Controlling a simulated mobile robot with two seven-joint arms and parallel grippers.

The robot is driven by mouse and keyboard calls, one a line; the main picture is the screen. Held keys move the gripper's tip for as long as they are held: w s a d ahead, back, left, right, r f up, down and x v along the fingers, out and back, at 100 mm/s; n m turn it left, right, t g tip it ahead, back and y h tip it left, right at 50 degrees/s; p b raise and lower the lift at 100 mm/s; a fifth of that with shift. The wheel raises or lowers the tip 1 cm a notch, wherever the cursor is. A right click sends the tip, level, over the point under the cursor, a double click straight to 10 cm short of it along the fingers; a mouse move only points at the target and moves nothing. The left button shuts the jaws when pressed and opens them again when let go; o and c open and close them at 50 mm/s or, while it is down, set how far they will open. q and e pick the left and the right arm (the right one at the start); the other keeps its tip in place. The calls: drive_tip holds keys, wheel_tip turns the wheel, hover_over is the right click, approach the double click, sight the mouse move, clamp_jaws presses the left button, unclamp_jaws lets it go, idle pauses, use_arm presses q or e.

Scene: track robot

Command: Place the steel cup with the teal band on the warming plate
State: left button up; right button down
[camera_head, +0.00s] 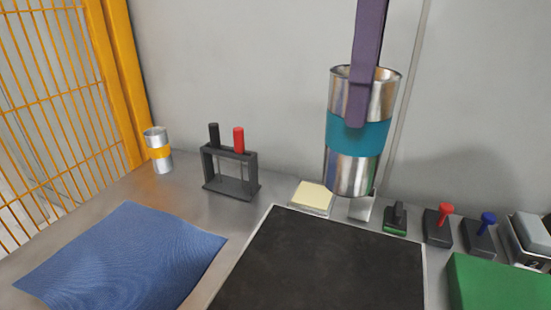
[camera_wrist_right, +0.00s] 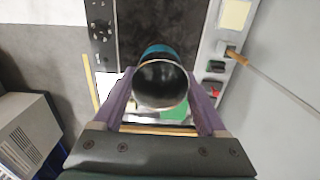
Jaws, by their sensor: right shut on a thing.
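The steel cup with the teal band (camera_head: 356,135) is upright in the air, its lower end above the far right part of the black plate in the head view. My right gripper (camera_head: 357,112) is shut on this cup, with a purple finger lying across its near side. In the right wrist view, the cup (camera_wrist_right: 160,85) sits between both fingers, open end toward the camera and looking empty. The warming plate appears to be the flat black plate with a pale rim (camera_head: 320,265); its dark surface also shows in the wrist view (camera_wrist_right: 150,25). My left gripper is out of view.
A steel cup with an orange band (camera_head: 160,150) stands far left. A dark rack (camera_head: 230,172) holds black and red-handled tools. A blue cloth (camera_head: 125,258) lies left; a green block (camera_head: 500,283) is right. Yellow notes (camera_head: 312,197) and small switches (camera_head: 438,228) line the back.

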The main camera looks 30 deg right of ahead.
wheel_tip(320, 180, down, 18)
drive_tip(key=shift+f+b, duration=0.25)
drive_tip(key=shift+b, duration=0.2)
drive_tip(key=shift+w+f, duration=0.1)
